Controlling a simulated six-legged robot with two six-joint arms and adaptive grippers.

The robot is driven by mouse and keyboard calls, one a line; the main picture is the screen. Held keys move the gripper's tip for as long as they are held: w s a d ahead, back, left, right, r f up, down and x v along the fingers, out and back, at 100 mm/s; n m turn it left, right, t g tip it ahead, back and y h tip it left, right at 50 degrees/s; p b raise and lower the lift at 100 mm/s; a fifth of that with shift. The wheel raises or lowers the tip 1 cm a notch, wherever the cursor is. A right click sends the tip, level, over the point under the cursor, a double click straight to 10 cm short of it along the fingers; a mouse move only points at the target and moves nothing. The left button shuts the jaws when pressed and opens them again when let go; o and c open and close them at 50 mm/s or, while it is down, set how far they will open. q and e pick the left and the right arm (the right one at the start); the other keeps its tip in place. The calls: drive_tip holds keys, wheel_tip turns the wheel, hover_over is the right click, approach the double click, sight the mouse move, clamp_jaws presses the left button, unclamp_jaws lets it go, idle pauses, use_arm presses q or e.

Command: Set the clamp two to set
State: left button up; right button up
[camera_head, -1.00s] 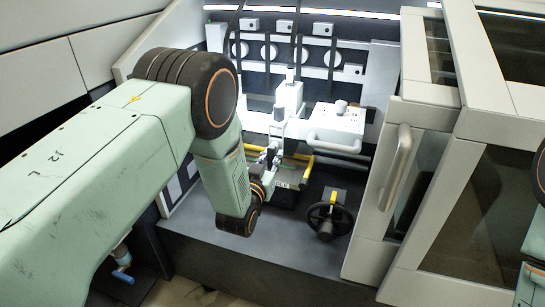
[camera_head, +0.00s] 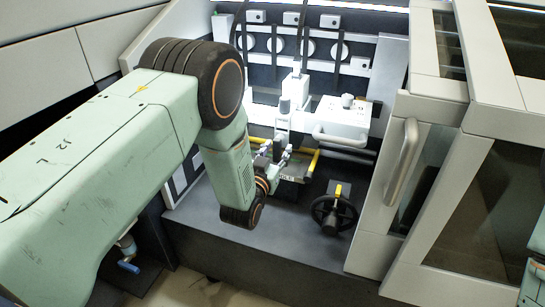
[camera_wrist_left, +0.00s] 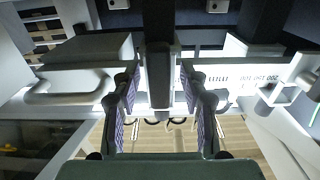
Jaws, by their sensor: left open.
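My left gripper (camera_head: 276,158) is over the middle of the stitching machine, beside a grey upright head (camera_head: 283,115). In the left wrist view my left gripper (camera_wrist_left: 158,85) has its two fingers apart. A dark upright bar with a rounded end (camera_wrist_left: 159,75) shows between them; I cannot tell whether they touch it. At the right of that view a pale bracket (camera_wrist_left: 277,95) sits by a printed number scale (camera_wrist_left: 228,78). I cannot tell which part is clamp two or how it is set. My right gripper is out of view.
A black handwheel with a yellow piece (camera_head: 334,212) stands right of the left gripper. Yellow bars (camera_head: 311,165) lie near it. A white box with a handle (camera_head: 342,117) is behind. A grey cabinet door with a handle (camera_head: 403,160) stands at the right.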

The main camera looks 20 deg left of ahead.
use_arm(q)
drive_tip(key=s, duration=1.1)
drive_tip(key=shift+s+a, duration=0.2)
drive_tip(key=shift+s, duration=0.2)
drive_tip(key=shift+f, duration=0.1)
drive_tip(key=s+a+f+g, duration=0.2)
drive_tip(key=s+f+g, duration=0.7)
drive_tip(key=s+f, duration=0.4)
drive_tip(key=s+f+g, duration=0.2)
drive_tip(key=s+g, duration=0.2)
drive_tip(key=s, duration=0.7)
drive_tip(key=s+a+f+n+g+p, duration=0.1)
drive_tip(key=s+f+g, duration=0.2)
drive_tip(key=s, duration=0.9)
drive_tip(key=shift+g, duration=1)
drive_tip(key=shift+y, duration=0.3)
